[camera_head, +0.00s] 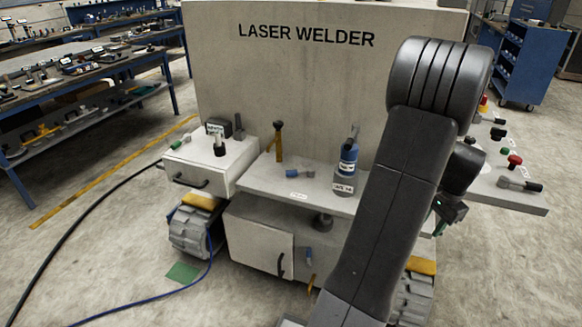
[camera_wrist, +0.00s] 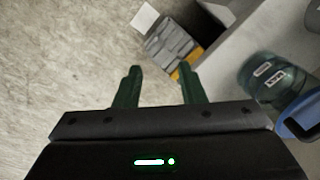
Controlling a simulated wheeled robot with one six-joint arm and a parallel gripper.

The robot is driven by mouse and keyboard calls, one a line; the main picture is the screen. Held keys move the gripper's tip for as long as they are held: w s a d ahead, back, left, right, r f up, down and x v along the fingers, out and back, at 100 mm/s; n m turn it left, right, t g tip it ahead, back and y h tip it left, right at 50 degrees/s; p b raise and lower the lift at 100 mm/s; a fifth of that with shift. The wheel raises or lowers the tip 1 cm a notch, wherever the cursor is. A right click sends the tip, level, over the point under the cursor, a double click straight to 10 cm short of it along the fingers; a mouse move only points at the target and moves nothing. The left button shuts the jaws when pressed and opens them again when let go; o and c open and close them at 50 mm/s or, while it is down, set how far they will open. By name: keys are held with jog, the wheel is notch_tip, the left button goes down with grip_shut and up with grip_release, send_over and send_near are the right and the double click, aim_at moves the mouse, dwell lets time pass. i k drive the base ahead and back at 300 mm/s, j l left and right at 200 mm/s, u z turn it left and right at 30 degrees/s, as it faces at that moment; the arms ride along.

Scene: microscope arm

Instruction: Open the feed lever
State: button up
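My gripper (camera_head: 452,212) is partly hidden behind my dark arm, right of the laser welder (camera_head: 280,80). In the wrist view my gripper (camera_wrist: 160,72) has its two green fingers apart with nothing between them. No label that reads as the feed lever is legible. Several levers show in the head view: a yellow-brown upright lever (camera_head: 278,142) on the middle shelf, a dark-knobbed lever (camera_head: 219,145) on the left box, and a small blue-handled lever (camera_head: 309,256) low on the front. A lever with a dark grip (camera_head: 520,184) lies on the right shelf.
A blue-topped cylinder (camera_head: 347,165) stands on the shelf; a labelled teal cylinder (camera_wrist: 275,82) is close at right in the wrist view. Grey ribbed blocks with yellow tops (camera_head: 197,225) stand beside the cabinet. Hoses (camera_head: 80,238) cross the floor at left. My arm hides the right front.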

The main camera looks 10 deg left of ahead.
aim_at(310, 172)
jog(key=i+j, duration=0.1)
jog(key=j, duration=0.5)
jog(key=i+j+z, duration=0.1)
jog(key=j, duration=0.55)
jog(key=i+j, duration=0.1)
jog(key=j, duration=0.5)
jog(key=i+j+z, duration=0.15)
jog(key=i+j, duration=0.6)
